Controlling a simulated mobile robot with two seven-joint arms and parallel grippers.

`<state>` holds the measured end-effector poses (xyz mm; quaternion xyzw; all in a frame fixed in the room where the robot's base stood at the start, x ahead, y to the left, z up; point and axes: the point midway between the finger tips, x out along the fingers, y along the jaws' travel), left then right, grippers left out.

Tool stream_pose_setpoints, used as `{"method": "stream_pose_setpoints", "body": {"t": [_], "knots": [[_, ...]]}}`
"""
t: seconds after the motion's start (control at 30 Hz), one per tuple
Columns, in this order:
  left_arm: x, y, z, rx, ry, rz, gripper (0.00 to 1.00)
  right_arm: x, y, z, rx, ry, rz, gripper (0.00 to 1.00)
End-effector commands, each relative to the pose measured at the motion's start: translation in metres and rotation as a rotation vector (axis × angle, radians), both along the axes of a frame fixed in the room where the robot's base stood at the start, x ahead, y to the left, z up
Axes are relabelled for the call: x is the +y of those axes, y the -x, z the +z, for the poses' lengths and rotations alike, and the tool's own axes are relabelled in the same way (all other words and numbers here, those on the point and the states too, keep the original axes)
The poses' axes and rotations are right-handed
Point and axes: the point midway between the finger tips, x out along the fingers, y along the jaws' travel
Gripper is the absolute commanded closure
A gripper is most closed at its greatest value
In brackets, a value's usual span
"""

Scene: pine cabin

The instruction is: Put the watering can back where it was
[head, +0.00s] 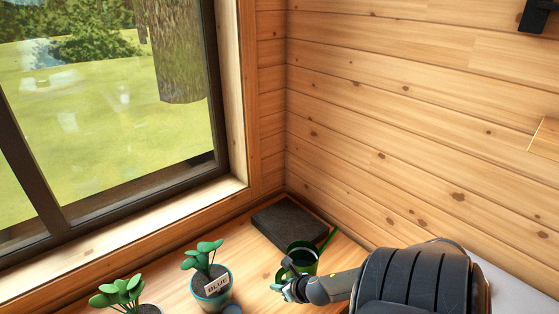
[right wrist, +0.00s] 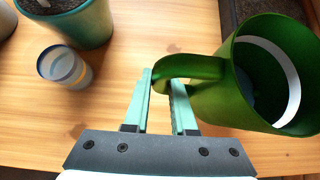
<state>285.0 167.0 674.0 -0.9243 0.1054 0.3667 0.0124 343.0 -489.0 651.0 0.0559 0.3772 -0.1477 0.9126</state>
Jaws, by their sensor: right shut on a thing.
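The green watering can (head: 303,262) is at the near right edge of the dark mat (head: 283,220) in the head view, its spout pointing back and right. In the right wrist view the can (right wrist: 215,100) is on the right, its open top facing right and its handle toward my fingers. My right gripper (head: 284,286) is shut on the handle; its fingers (right wrist: 164,88) lie on both sides of it. I cannot tell whether the can's base touches the surface. My left gripper is not in view.
A potted plant labelled BLUE (head: 211,285) stands left of the can, and another plant (head: 122,294) is farther left. A small cup (right wrist: 64,68) stands beside the blue pot (right wrist: 78,22). The window and wooden walls bound the wooden top at the back and right.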

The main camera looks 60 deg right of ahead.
Motion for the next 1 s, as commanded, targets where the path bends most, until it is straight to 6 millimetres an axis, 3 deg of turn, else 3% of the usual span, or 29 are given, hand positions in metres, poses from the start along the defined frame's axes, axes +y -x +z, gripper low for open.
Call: {"method": "stream_pose_setpoints", "body": {"t": [0.2,0.63,0.67,0.9,1.0], "knots": [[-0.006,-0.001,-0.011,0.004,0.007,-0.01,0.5,-0.002,-0.002,-0.03,-0.001,0.0,-0.002,1.0],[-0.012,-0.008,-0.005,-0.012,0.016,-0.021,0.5,-0.003,-0.003,-0.036,-0.001,0.003,0.001,1.0],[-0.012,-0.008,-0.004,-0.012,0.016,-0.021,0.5,-0.002,-0.001,-0.037,0.001,-0.001,-0.001,0.74],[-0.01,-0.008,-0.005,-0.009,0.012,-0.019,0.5,-0.002,-0.001,-0.036,0.001,-0.001,-0.001,0.47],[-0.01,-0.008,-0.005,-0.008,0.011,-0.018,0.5,-0.002,-0.001,-0.036,0.001,-0.001,-0.001,0.46]]}}
